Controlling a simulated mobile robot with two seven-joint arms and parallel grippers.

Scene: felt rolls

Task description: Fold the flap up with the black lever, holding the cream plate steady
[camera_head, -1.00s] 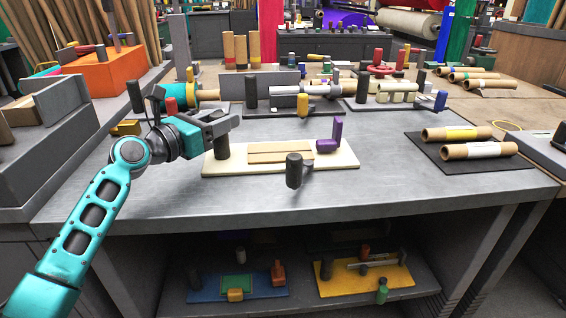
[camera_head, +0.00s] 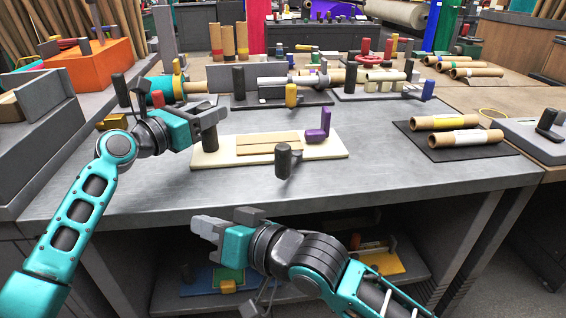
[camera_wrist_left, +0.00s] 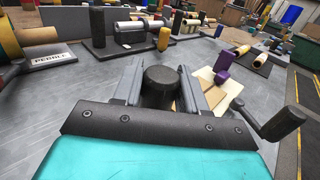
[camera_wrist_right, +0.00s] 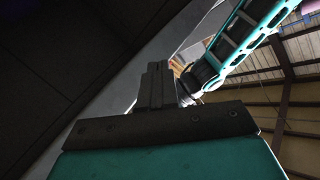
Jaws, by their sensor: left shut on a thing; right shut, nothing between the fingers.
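The cream plate (camera_head: 325,156) lies on the grey bench with tan wooden pieces (camera_head: 268,146), seemingly including the flap, lying flat on it. The black lever (camera_head: 284,161) stands at the plate's front edge, and it also shows in the left wrist view (camera_wrist_left: 282,123). A purple handle (camera_head: 320,130) is at the plate's back right. My left gripper (camera_head: 214,116) is shut on the dark round post (camera_wrist_left: 160,88) at the plate's left end. My right gripper (camera_head: 200,228) is shut and empty, in front of the bench edge and apart from the lever; its closed fingers show in its wrist view (camera_wrist_right: 155,85).
Cardboard rolls (camera_head: 460,138) lie on a black mat at the right. Fixtures with a yellow handle (camera_head: 291,95) and other rolls stand behind the plate. The bench's front edge (camera_head: 380,196) lies between my right gripper and the plate.

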